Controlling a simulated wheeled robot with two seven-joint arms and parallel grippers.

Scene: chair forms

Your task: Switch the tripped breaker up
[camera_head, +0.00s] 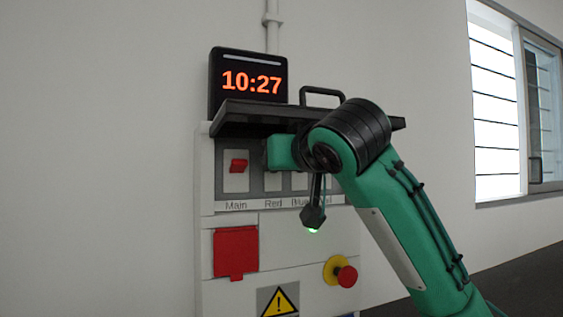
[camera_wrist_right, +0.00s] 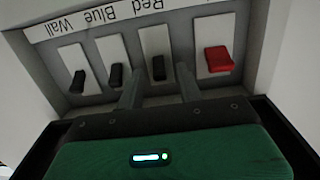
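The breaker panel (camera_head: 206,185) is on the wall, with switches labelled Main, Red, Blue and Wall. The red Main switch (camera_head: 238,165) shows clearly; my right arm hides most of the others. The right wrist view is upside down: the Main switch (camera_wrist_right: 219,60) is at right, then the black Red switch (camera_wrist_right: 158,67), Blue switch (camera_wrist_right: 116,75) and Wall switch (camera_wrist_right: 77,82). All levers sit towards the picture's bottom; I cannot tell which is tripped. My right gripper (camera_wrist_right: 158,72) is open, its fingers either side of the Red switch. My left gripper is not in view.
Below are a red cover (camera_head: 236,251), a red emergency button (camera_head: 347,276) and a warning sign (camera_head: 279,301). A window (camera_head: 495,110) is at right.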

